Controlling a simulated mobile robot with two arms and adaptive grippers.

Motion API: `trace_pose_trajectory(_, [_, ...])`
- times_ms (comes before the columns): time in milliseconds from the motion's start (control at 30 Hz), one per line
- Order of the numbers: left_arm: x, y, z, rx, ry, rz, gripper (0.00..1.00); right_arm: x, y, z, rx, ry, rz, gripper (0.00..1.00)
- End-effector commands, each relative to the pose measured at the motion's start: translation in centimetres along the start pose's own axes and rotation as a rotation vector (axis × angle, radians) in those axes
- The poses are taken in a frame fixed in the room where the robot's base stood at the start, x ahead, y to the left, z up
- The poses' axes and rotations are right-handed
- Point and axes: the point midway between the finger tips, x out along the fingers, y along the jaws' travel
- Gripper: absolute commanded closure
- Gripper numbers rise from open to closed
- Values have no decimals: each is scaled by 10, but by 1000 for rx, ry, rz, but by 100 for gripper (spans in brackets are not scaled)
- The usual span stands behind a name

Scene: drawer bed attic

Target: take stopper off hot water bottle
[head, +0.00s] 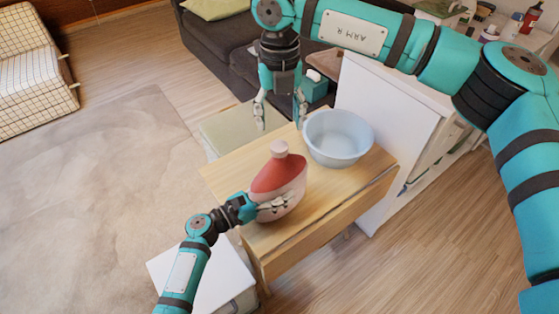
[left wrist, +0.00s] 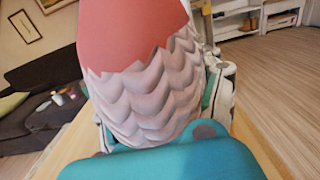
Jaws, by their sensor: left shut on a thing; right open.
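The hot water bottle (head: 282,181) stands on the wooden table, a little tilted. Its upper part is red and its lower part is pale pink. My left gripper (head: 272,204) is shut on the lower part of the bottle. In the left wrist view the bottle (left wrist: 150,90) fills the middle, with a scalloped pink surface and red above; the stopper is out of that view. My right gripper (head: 281,115) is open and empty, pointing down beyond the stopper and apart from it.
A pale blue basin (head: 338,137) stands on the wooden table (head: 300,228) right of the bottle. A white cabinet (head: 385,120) borders the table on the right. A dark sofa (head: 222,40) lies behind. A white box-like unit (head: 203,278) stands near the table's front left.

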Motion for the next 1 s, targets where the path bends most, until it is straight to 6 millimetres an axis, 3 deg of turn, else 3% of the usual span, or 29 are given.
trace_pose_trajectory(167, [0,0,-1,-1,2,0,100,0,1,0,279,2,0,42])
trace_pose_trajectory(400, [0,0,-1,-1,2,0,100,0,2,1,864,2,-2,42])
trace_pose_trajectory(600, [0,0,-1,-1,2,0,100,0,1,1,1266,3,-4,42])
trace_pose_trajectory(800, [0,0,-1,-2,2,0,100,1,1,2,1475,3,-6,42])
trace_pose_trajectory(1000, [0,0,-1,-2,2,0,100,16,0,1,1515,5,-8,42])
